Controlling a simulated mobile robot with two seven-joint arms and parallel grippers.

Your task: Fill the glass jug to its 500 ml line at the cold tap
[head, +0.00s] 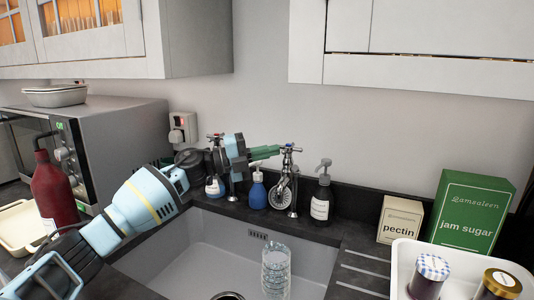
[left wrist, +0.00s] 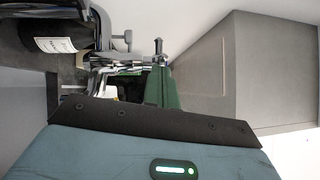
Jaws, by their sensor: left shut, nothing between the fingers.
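The clear glass jug (head: 275,268) stands in the white sink (head: 200,245), below the taps; its 500 ml line cannot be made out, nor can I tell how much water it holds. The chrome cold tap (head: 291,150), with a blue mark on top, stands behind the sink. My left gripper (head: 268,151) has green fingers, shut and empty, with their tips close beside the cold tap's head; contact cannot be told. The fingers also show in the left wrist view (left wrist: 165,86), by chrome tap parts (left wrist: 158,48). My right gripper is out of view.
A red-topped tap (head: 215,136) is partly hidden by my left gripper. A blue soap bottle (head: 257,190) and a dark pump bottle (head: 321,195) flank the cold tap. Pectin (head: 399,218) and jam sugar (head: 472,212) boxes stand right, behind a white tray (head: 398,255) with jars.

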